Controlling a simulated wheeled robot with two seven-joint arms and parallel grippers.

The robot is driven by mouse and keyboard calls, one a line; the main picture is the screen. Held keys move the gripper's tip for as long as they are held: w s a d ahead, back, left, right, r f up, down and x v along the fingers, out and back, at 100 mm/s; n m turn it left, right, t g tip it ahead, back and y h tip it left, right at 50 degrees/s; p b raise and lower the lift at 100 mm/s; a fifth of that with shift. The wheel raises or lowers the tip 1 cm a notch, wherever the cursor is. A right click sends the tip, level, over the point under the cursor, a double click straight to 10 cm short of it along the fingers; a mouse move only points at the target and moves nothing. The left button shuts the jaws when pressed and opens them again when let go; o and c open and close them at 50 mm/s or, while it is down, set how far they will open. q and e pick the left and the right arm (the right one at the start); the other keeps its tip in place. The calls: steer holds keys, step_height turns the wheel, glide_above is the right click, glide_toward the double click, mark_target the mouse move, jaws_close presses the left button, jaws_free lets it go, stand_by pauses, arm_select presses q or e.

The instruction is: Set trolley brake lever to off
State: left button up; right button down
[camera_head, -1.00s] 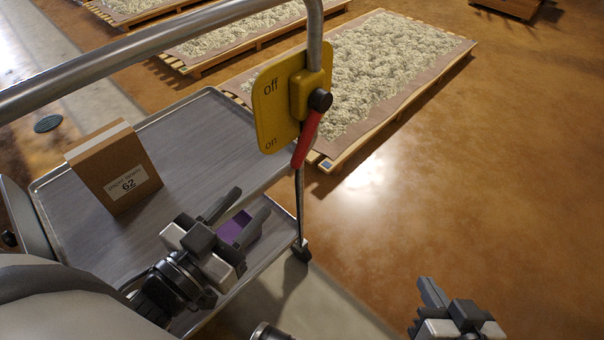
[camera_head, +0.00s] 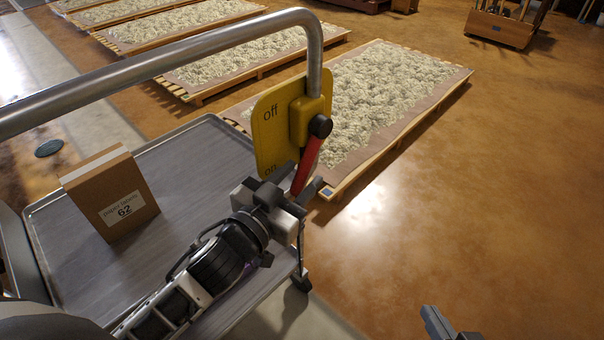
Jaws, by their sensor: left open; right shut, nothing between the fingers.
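The trolley brake lever (camera_head: 308,163) is red with a black pivot knob, mounted on a yellow plate (camera_head: 268,128) marked "off" at the top and "on" lower down. The lever hangs down, tilted slightly left, towards the "on" mark. My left gripper (camera_head: 287,196) is open at the lower end of the lever and hides its tip and part of the "on" mark. I cannot tell whether the fingers touch the lever. My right gripper (camera_head: 440,322) is shut and empty at the bottom edge, mostly cut off.
The trolley's grey tray (camera_head: 190,160) carries a cardboard box (camera_head: 110,195) labelled 62. A metal handle rail (camera_head: 160,68) curves above the plate. Pallets of pale material (camera_head: 375,90) lie behind. The brown floor at right is clear.

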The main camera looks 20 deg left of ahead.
arm_select(q)
steer(key=shift+w+d, duration=0.1)
steer(key=shift+w, duration=0.7)
jaws_close()
steer(key=shift+r, duration=0.1)
